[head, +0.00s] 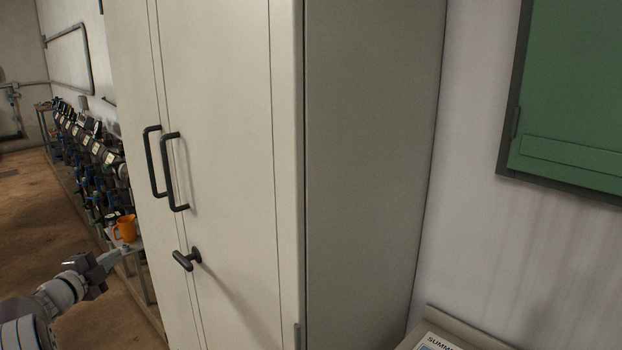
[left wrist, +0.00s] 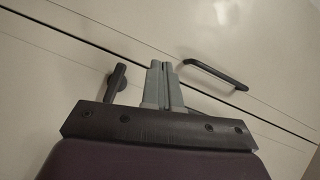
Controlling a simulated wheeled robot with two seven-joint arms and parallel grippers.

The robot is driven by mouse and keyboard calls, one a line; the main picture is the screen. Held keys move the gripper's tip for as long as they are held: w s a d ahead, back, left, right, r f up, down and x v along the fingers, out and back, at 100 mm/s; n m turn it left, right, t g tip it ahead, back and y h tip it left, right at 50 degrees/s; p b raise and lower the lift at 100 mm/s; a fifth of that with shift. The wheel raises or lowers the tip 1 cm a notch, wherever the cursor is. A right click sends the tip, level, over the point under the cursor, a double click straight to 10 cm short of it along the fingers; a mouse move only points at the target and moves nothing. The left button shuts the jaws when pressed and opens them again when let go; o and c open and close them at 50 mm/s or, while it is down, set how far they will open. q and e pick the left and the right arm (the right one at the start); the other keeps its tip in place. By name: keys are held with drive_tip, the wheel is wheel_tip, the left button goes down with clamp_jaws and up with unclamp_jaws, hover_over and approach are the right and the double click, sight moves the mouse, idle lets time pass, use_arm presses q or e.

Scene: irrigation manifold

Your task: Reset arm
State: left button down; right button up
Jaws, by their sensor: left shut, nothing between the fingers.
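My left arm comes in from the lower left of the head view. A dark T-shaped latch knob (left wrist: 116,80) is left of the fingers there, and a dark bar handle (left wrist: 215,74) is to the right. In the head view the knob (head: 187,259) and two bar handles (head: 163,168) are on the closed cabinet doors. My right gripper is out of view.
An orange mug (head: 126,229) stands on a small stand behind my left gripper. A manifold with several valves and tags (head: 90,150) runs along the far left wall. A green board (head: 570,90) hangs on the right wall. Brown floor (head: 30,220) is open at the left.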

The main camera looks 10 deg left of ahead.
use_arm(q)
drive_tip(key=s+f+n+g+y+p, duration=0.2)
drive_tip(key=s+f+n+g+y, duration=0.35)
drive_tip(key=f+n, duration=0.5)
drive_tip(key=s+d+f+n+g+p, duration=0.2)
drive_tip(key=s+d+n+g, duration=0.4)
drive_tip(key=s+d, duration=0.5)
drive_tip(key=s+d+r+g+h+p, duration=0.2)
drive_tip(key=s+d, duration=0.5)
drive_tip(key=d, duration=0.5)
drive_tip(key=s+d+r+g+h+p, duration=0.1)
drive_tip(key=s+d+r+g, duration=0.1)
drive_tip(key=s+d, duration=0.6)
drive_tip(key=d+r, duration=0.1)
drive_tip(key=d, duration=0.3)
drive_tip(key=shift+s+d+r+h+p, duration=0.15)
drive_tip(key=shift+s+r+h+p, duration=0.15)
drive_tip(key=shift+r+h+p, duration=0.05)
